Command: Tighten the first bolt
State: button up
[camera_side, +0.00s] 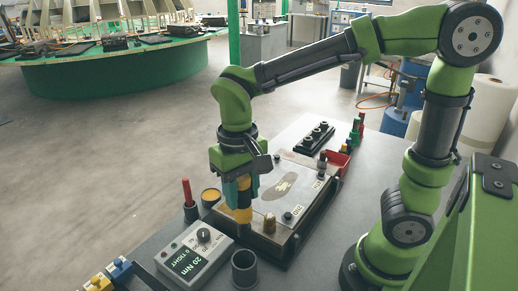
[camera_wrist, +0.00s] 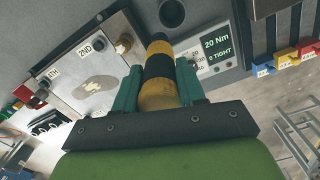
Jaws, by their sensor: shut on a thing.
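My gripper (camera_side: 243,190) is shut on a yellow and black driver tool (camera_side: 244,214), which hangs upright. Another bolt (camera_wrist: 43,97) is by the 4TH label. I cannot make out the first bolt.
A controller box (camera_side: 195,255) reads 20 Nm and 0 TIGHT. A dark cup (camera_side: 245,268) stands in front of the plate. A red-handled tool (camera_side: 188,195) and a yellow-topped pot (camera_side: 211,196) are at left. A black socket rack (camera_side: 311,138) and red bin (camera_side: 335,160) lie behind.

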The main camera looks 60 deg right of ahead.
jog(key=w+d+r+m, duration=0.1)
jog(key=w+d+m, duration=0.2)
jog(key=d, duration=0.7)
jog(key=w+d+r+m, duration=0.1)
jog(key=w+d+m, duration=0.3)
jog(key=d, duration=0.7)
jog(key=w+d+r+m, duration=0.2)
jog(key=w+d+m, duration=0.1)
jog(key=d, duration=0.7)
jog(key=shift+w+d, duration=0.2)
jog(key=shift+d, duration=0.05)
jog(key=shift+f, duration=0.1)
jog(key=shift+f, duration=3.25)
